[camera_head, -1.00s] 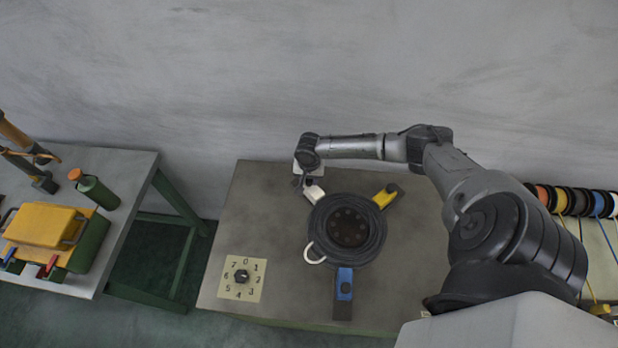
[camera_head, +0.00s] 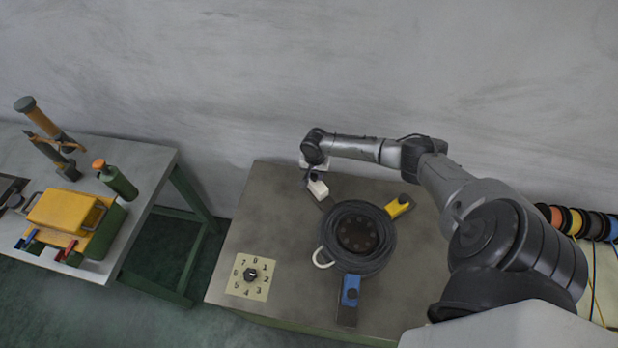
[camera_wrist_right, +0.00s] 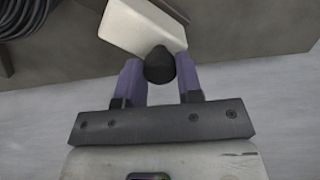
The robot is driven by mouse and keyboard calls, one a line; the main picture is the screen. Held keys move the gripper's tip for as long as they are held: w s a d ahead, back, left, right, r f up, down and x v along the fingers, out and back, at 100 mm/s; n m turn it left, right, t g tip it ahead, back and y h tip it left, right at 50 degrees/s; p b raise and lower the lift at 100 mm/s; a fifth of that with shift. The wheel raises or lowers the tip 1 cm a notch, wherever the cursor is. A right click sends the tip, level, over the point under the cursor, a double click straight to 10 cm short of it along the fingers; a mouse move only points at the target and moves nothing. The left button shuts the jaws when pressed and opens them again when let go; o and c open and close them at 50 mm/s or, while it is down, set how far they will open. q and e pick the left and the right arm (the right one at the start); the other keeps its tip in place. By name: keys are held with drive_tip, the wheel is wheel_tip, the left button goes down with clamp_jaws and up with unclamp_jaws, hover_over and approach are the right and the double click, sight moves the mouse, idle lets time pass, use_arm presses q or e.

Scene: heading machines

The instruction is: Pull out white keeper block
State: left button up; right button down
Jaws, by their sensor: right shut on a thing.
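The white keeper block (camera_head: 318,188) stands at the back left of the round black coil (camera_head: 340,262), on its dark rail (camera_head: 327,204), with a gap between block and coil. In the right wrist view the white block (camera_wrist_right: 140,27) is just beyond my fingers, with a black knob (camera_wrist_right: 160,66) between the fingertips. My right gripper (camera_head: 309,177) is shut on that knob; in the wrist view its purple fingers (camera_wrist_right: 160,80) flank it. My left gripper is not in view.
A yellow block (camera_head: 398,207) and a blue block (camera_head: 350,291) sit on other rails around the coil. A white hook-like ring (camera_head: 320,257) is at its left. A numbered dial plate (camera_head: 249,277) lies at front left. A wall stands behind the table (camera_head: 270,190).

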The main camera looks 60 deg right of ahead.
drive_tip(key=shift+d+f, duration=0.1)
drive_tip(key=c, duration=1.2)
unclamp_jaws()
drive_tip(key=shift+c, duration=0.2)
drive_tip(key=o, duration=0.3)
drive_tip(key=shift+w, duration=0.25)
drive_tip(key=shift+o, duration=0.8)
drive_tip(key=shift+s, duration=0.1)
wheel_tip(320, 180, up, 14)
